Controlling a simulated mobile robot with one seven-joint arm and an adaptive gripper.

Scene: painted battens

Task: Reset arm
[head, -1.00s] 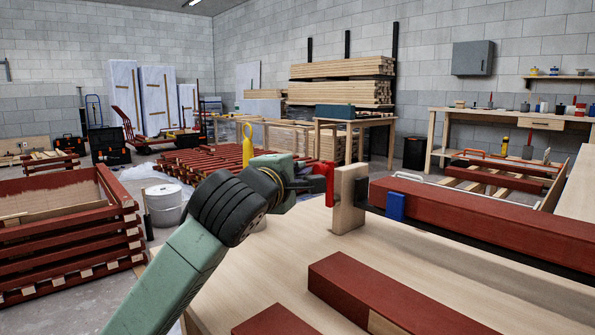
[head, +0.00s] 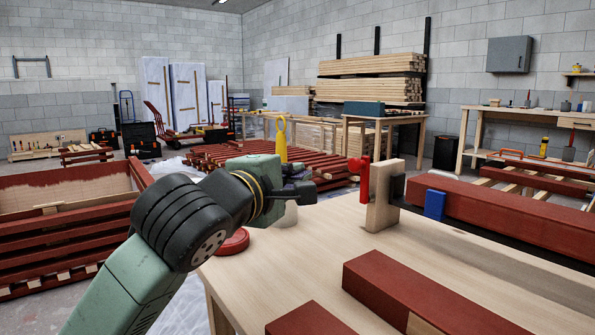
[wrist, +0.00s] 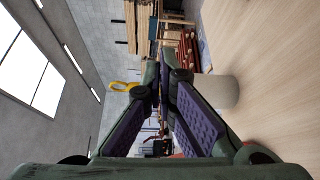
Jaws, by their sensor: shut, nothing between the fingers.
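My gripper (head: 305,188) is at the end of my green and black arm, held above the left end of the pale wooden bench (head: 455,265). Its fingers are shut with nothing between them; they also show in the wrist view (wrist: 166,72). In the head view, it is left of and apart from a clamp with a red part (head: 364,180) and a pale wood block (head: 383,200). A long red batten (head: 500,218) lies behind the clamp's blue piece (head: 434,204). My arm hides part of the bench's left edge.
Shorter red battens (head: 395,288) lie on the bench front. A red round lid (head: 233,241) is beside my arm. A red slatted crate (head: 60,225) stands left. A yellow looped thing (head: 282,138) rises behind my gripper. The bench middle is clear.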

